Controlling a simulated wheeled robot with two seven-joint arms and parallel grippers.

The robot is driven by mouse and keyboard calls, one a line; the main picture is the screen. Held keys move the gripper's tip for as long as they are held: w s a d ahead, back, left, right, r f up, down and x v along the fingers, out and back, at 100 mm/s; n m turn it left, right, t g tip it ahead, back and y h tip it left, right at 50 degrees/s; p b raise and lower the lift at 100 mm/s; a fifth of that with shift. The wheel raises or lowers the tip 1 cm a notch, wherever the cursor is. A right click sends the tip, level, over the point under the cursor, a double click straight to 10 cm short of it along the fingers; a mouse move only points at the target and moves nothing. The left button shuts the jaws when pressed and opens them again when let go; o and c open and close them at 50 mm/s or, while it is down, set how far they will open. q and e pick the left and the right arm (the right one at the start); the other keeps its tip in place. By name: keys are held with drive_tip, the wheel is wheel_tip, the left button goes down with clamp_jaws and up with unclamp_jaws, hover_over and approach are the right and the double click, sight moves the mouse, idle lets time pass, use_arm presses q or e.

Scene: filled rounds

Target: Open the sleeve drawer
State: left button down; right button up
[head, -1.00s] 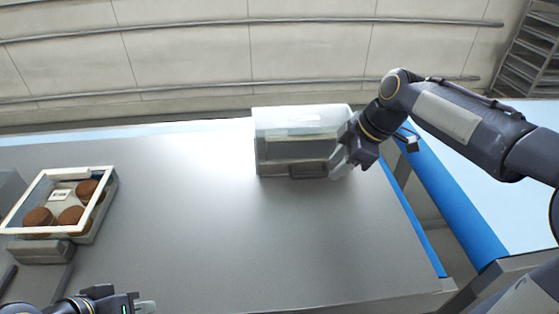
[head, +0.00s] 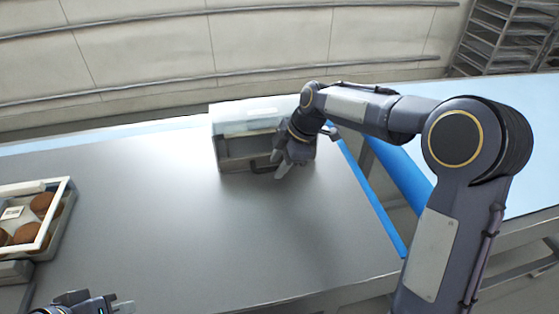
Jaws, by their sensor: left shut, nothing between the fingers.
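The sleeve drawer is a pale box with a clear top (head: 235,118) at the back of the grey table. Its grey front (head: 232,152) faces me and carries a dark handle (head: 258,167). The drawer looks shut. My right gripper (head: 283,167) is in front of the box's right part, pointing down by the handle's right end, and hides that part of the front. I cannot tell whether it touches the handle or how its fingers are set. My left gripper (head: 124,306) is at the bottom left edge, shut and empty, far from the box.
A white-framed tray (head: 61,205) with round brown items stands at the left edge. The grey table (head: 200,230) is clear between it and the box. A blue strip (head: 375,200) runs along the table's right side. My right arm crosses the right half.

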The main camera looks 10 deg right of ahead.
clamp_jaws()
use_arm(q)
drive_tip(key=shift+f, duration=0.1)
use_arm(e)
drive_tip(key=shift+s, duration=0.1)
